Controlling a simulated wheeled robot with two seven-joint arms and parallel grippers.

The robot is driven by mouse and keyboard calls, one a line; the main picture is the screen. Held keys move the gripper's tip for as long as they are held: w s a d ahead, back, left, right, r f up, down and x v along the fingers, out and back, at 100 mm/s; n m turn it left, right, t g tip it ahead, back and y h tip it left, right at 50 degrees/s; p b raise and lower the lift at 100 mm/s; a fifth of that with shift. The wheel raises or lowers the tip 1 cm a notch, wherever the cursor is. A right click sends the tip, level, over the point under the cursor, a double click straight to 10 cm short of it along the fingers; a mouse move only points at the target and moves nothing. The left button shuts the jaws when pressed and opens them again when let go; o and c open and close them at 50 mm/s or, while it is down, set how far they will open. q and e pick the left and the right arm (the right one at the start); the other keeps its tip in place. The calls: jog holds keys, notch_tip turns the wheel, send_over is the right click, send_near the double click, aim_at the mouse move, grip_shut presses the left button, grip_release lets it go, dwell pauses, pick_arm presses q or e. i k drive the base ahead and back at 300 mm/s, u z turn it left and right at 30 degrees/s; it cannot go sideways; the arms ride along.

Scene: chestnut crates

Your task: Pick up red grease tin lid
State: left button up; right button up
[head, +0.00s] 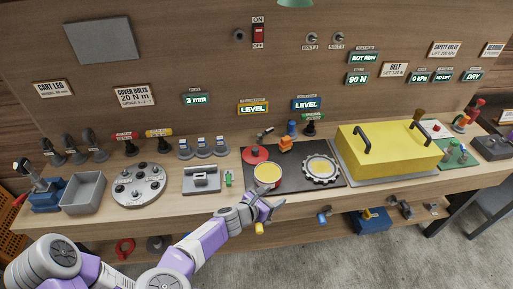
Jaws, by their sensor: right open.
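The red grease tin lid (255,155) is a flat red disc at the left end of a dark mat (300,180) on the bench. My right gripper (268,205) is open and empty at the bench's front edge, nearer to me than the tin and apart from the lid. My left gripper is not in view.
A toothed metal ring (321,170) and a small orange item (286,144) are on the mat. A yellow cover (390,148) stands to the right. A small green object (228,179) and grey fixture (202,179) are left of the tin.

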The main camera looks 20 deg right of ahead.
aim_at(253, 155)
jog(key=i, duration=0.95)
